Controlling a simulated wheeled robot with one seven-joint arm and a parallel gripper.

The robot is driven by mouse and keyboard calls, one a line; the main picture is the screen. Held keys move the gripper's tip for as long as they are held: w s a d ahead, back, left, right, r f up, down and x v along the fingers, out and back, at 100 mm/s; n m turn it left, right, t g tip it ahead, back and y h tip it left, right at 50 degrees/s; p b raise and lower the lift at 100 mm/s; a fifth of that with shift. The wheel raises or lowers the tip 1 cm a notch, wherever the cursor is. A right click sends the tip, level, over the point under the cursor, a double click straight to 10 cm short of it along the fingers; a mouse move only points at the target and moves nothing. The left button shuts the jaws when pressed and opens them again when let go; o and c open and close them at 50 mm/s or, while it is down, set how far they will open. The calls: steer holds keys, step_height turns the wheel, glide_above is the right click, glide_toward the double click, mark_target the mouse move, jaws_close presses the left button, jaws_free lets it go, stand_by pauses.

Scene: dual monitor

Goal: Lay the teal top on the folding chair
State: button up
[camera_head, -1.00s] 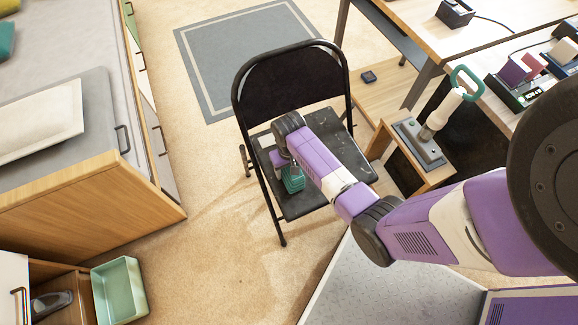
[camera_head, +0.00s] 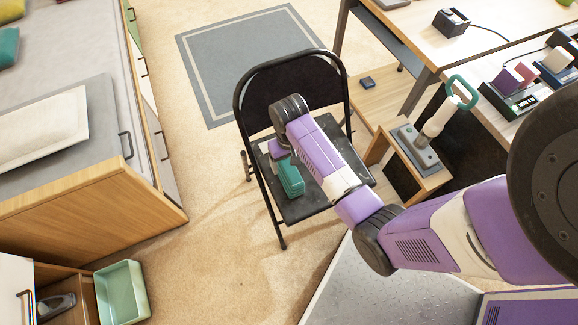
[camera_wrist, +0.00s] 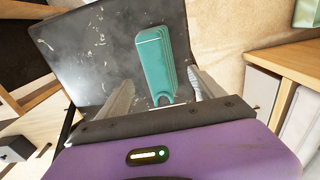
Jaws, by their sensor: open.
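The teal top (camera_head: 290,177), a folded block of cloth, lies on the seat of the black folding chair (camera_head: 318,205). In the wrist view the teal top (camera_wrist: 160,65) rests on the dark, scuffed chair seat (camera_wrist: 105,40), with its near end between the fingers. My gripper (camera_wrist: 160,92) is open, one finger on each side of that near end, with gaps showing. In the head view the arm's wrist hides my gripper's fingers and part of the seat.
The chair's backrest (camera_head: 290,85) rises behind the seat. A wooden cabinet (camera_head: 90,205) stands at the left, with a green bin (camera_head: 122,292) on the floor. A desk (camera_head: 500,45) and a stand with a teal-handled tool (camera_head: 425,150) are at the right.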

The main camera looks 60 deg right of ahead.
steer(key=shift+r, duration=1.35)
steer(key=s+a+n+t+h, duration=0.1)
steer(key=s+a+t, duration=0.3)
steer(key=a, duration=0.4)
steer(key=s+a+n+t, duration=0.2)
steer(key=s+a+t, duration=0.1)
steer(key=a, duration=0.5)
steer(key=s+a+r+n+t, duration=0.1)
steer(key=s+r+t, duration=0.3)
steer(key=r, duration=0.9)
steer(key=s+a+r+n+t+y, duration=0.1)
steer(key=s+r+t, duration=0.3)
steer(key=s+r, duration=0.4)
step_height(320, 180, up, 6)
steer(key=shift+n, duration=0.9)
